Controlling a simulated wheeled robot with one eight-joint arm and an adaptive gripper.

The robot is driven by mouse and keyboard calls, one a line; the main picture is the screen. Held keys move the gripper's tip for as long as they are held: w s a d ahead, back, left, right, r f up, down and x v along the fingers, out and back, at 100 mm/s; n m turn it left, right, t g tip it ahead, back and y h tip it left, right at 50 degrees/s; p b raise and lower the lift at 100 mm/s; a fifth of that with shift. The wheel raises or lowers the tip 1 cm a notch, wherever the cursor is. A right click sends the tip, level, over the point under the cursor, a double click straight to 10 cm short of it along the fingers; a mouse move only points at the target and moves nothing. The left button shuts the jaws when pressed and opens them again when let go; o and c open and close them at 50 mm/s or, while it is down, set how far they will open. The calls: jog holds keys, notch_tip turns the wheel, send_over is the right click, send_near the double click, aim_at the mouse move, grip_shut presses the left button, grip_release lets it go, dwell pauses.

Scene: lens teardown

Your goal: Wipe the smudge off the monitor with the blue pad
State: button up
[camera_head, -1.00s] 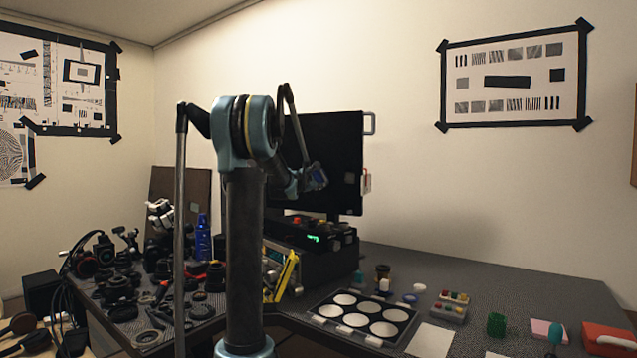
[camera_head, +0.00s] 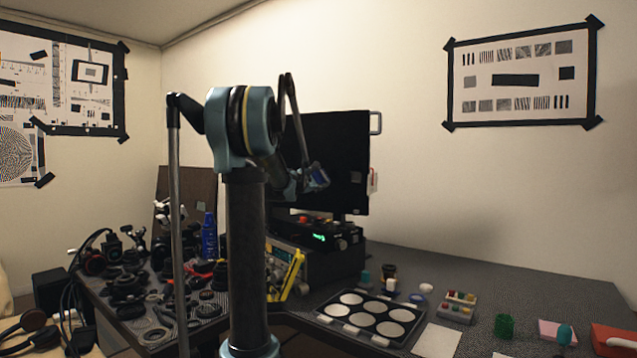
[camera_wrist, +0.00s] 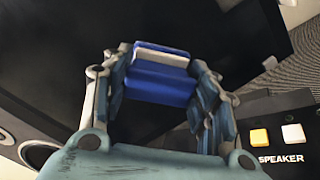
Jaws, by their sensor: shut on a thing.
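The monitor (camera_head: 338,135) is a dark upright screen behind my arm, with a grey handle at its right edge. A small grey patch (camera_head: 356,178) shows on the lower right of its screen; I cannot tell if it is the smudge. My gripper (camera_wrist: 162,75) is shut on the blue pad (camera_wrist: 158,88), which has a pale layer near its far edge. In the head view my gripper (camera_head: 316,178) is in front of the monitor, left of the grey patch. I cannot tell whether the pad touches the screen. My arm hides the monitor's left part.
A dark instrument box (camera_head: 340,260) with a green display sits below the monitor. A tray of white discs (camera_head: 368,318) lies in front. In the wrist view a panel (camera_wrist: 283,140) marked SPEAKER is at lower right. Camera parts (camera_head: 125,285) crowd the desk's left side.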

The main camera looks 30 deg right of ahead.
aim_at(318, 179)
jog(key=shift+s+a, duration=0.1)
jog(key=shift+a, duration=0.05)
jog(key=shift+v, duration=1.4)
